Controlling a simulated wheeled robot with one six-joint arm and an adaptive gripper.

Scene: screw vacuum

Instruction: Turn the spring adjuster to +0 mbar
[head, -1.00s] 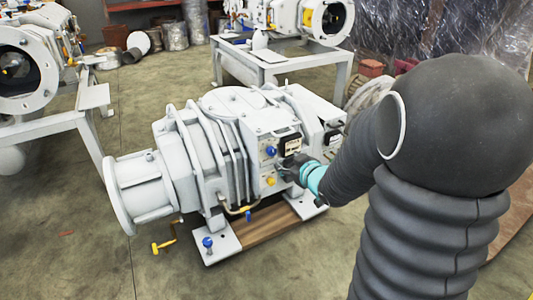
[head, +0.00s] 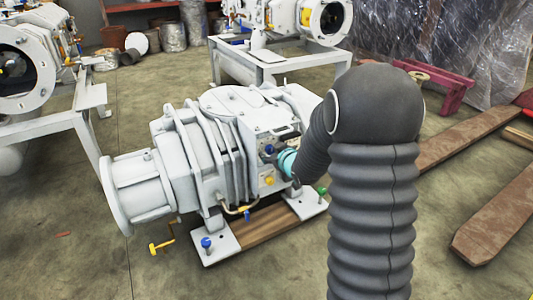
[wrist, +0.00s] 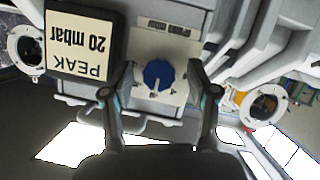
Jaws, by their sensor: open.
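The white vacuum pump (head: 228,115) stands on the floor in the head view. On its side panel is a blue knob (head: 270,149), which fills the middle of the wrist view (wrist: 158,74) with a white pointer on it and a marked pale plate around it. Beside the knob is a dark-framed display (wrist: 78,42), upside down, reading "PEAK 20 mbar". My gripper (wrist: 160,84) is open, one finger on either side of the knob in the picture. Contact cannot be told. In the head view, my arm hides most of the gripper.
A yellow knob (head: 269,181) sits lower on the panel. A yellow crank handle (head: 163,243) and blue-topped foot bolt (head: 207,243) stick out near the floor. Further pumps stand on metal frames behind, and a wooden beam (head: 490,225) lies at right. Open floor lies in front.

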